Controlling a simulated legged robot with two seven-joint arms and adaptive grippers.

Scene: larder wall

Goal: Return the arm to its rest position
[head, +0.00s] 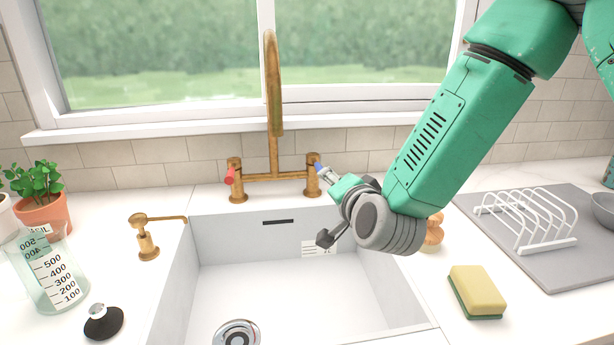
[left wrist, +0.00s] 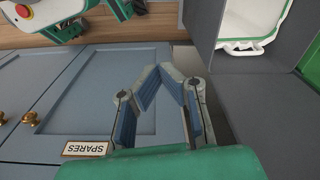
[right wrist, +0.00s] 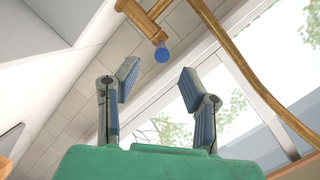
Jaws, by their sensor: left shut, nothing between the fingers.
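My right arm enters the head view from the upper right and hangs over the right side of the sink. Its gripper (head: 326,174) is close to the blue-tipped tap handle (head: 319,167). In the right wrist view the right gripper (right wrist: 158,80) is open and empty. The blue handle end (right wrist: 161,54) shows just beyond its fingertips, apart from them. My left gripper (left wrist: 162,70) shows only in the left wrist view, shut with nothing between the fingers. It is in front of blue-grey cupboard doors (left wrist: 85,95). My left arm is not in the head view.
The white sink (head: 210,290) lies below the brass tap (head: 274,110). A beaker (head: 52,275) and soap pump (head: 147,240) stand left. A sponge (head: 477,290) and dish rack (head: 528,220) lie right. A SPARES label (left wrist: 86,149) marks the cupboard.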

